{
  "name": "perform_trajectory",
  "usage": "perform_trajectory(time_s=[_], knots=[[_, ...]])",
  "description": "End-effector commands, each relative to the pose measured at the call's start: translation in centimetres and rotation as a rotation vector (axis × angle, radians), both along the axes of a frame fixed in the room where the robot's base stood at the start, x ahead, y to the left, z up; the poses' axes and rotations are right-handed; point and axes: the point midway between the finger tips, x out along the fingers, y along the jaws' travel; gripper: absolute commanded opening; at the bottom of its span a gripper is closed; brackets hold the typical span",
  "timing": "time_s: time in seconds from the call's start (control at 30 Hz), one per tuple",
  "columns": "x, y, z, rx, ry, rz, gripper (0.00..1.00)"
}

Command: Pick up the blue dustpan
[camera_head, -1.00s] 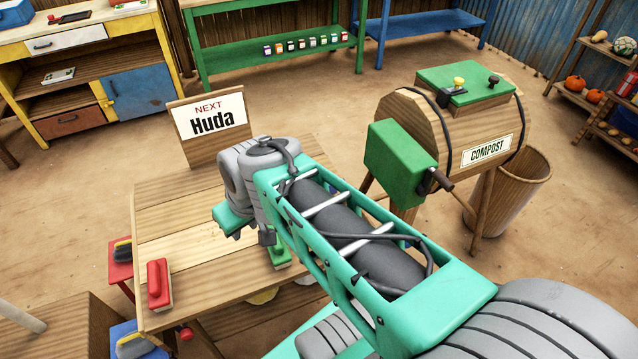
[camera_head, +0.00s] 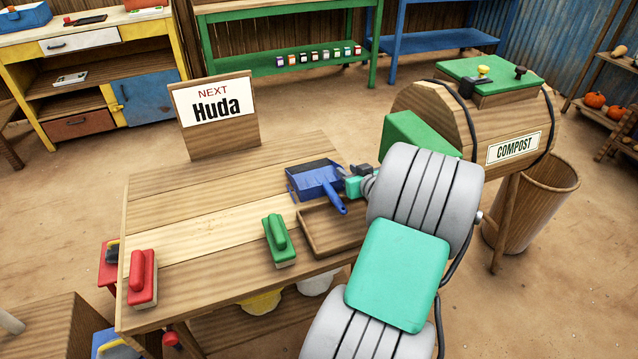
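The blue dustpan (camera_head: 313,178) is at the right part of the wooden table (camera_head: 195,220), behind a shallow wooden tray (camera_head: 318,238). Its handle points toward the front and slightly right, over the tray's back edge. My gripper (camera_head: 349,180) is at the right side of the dustpan, close to the base of the handle. It looks small here, and my arm hides part of it from the right. I cannot tell whether its fingers touch the dustpan or how far apart they are.
A green-handled brush (camera_head: 278,240) lies left of the tray, and a red one (camera_head: 143,278) near the table's left front corner. A "NEXT Huda" sign (camera_head: 217,112) stands at the back. A compost drum (camera_head: 480,125) is to the right. The table's middle left is clear.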

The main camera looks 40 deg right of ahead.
Motion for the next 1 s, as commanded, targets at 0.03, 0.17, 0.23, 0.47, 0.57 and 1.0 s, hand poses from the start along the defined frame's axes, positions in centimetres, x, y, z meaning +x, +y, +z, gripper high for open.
perform_trajectory(time_s=[0.03,0.17,0.23,0.47,0.57,1.0], knots=[[0.5,-0.1,-0.3,0.0,0.001,0.001,0.28],[2.3,-0.8,-1.2,0.002,0.002,0.003,0.28],[3.4,-1.1,-1.7,0.001,0.002,0.003,0.28],[4.8,-1.7,-2.2,0.0,0.001,0.0,0.28],[4.7,-1.7,-2.2,0.001,0.002,0.0,0.28],[4.7,-1.6,-2.2,0.001,0.002,0.0,0.0]])
